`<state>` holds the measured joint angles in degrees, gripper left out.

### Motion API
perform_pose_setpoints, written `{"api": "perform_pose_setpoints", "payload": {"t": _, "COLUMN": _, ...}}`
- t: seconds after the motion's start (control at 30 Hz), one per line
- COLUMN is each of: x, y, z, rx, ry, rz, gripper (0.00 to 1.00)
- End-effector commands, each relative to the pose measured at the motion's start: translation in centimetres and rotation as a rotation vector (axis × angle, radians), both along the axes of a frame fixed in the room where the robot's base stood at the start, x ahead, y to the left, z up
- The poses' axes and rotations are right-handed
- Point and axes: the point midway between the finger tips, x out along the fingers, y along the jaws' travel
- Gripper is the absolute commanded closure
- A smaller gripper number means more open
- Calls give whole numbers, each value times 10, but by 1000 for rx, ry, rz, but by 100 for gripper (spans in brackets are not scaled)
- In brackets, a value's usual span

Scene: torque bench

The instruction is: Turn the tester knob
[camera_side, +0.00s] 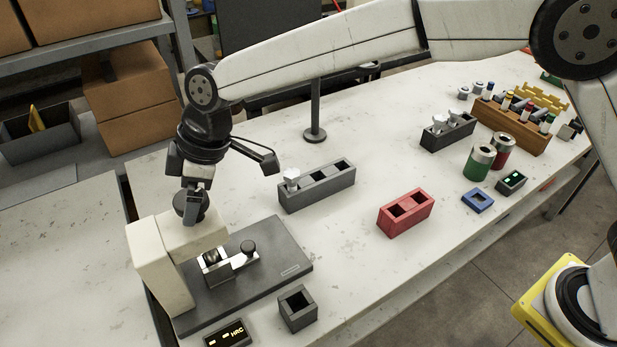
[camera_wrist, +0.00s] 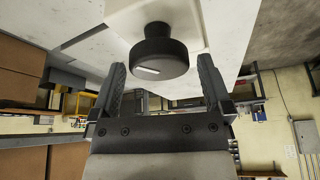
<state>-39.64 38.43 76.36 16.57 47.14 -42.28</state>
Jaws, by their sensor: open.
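The tester (camera_side: 160,262) is a cream frame on a dark grey base plate (camera_side: 285,262) at the left front of the bench. Its black round knob (camera_side: 184,207) sits on top of the cream arm. In the wrist view the knob (camera_wrist: 160,58) shows a white mark, pointing to the left. My gripper (camera_side: 192,192) is above the tester, pointing down at the knob. In the wrist view my gripper (camera_wrist: 161,68) is open, with one finger on each side of the knob and a visible gap to each. Its fingers partly hide the knob in the side view.
A small display reading HRC (camera_side: 228,333) and a grey open box (camera_side: 298,309) stand in front of the tester. A grey slotted block (camera_side: 318,190) and a red block (camera_side: 405,213) stand to the right. Bare bench lies between them.

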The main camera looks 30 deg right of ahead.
Motion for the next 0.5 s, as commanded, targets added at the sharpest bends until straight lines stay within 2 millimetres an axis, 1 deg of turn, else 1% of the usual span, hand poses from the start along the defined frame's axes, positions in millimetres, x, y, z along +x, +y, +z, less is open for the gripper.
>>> {"api": "perform_pose_setpoints", "payload": {"t": 0.27, "x": 0, "y": 1, "z": -1, "rx": 1, "ry": 0, "rz": 0, "gripper": 0}}
{"api": "perform_pose_setpoints", "payload": {"t": 0.3, "x": 0, "y": 1, "z": -1, "rx": 1, "ry": 0, "rz": 0, "gripper": 13}}
{"api": "perform_pose_setpoints", "payload": {"t": 0.37, "x": 0, "y": 1, "z": -1, "rx": 0, "ry": 0, "rz": 0, "gripper": 32}}
{"api": "perform_pose_setpoints", "payload": {"t": 0.4, "x": 0, "y": 1, "z": -1, "rx": 0, "ry": 0, "rz": 0, "gripper": 44}}
{"api": "perform_pose_setpoints", "payload": {"t": 0.47, "x": 0, "y": 1, "z": -1, "rx": 0, "ry": 0, "rz": 0, "gripper": 64}}
{"api": "perform_pose_setpoints", "payload": {"t": 0.5, "x": 0, "y": 1, "z": -1, "rx": 0, "ry": 0, "rz": 0, "gripper": 76}}
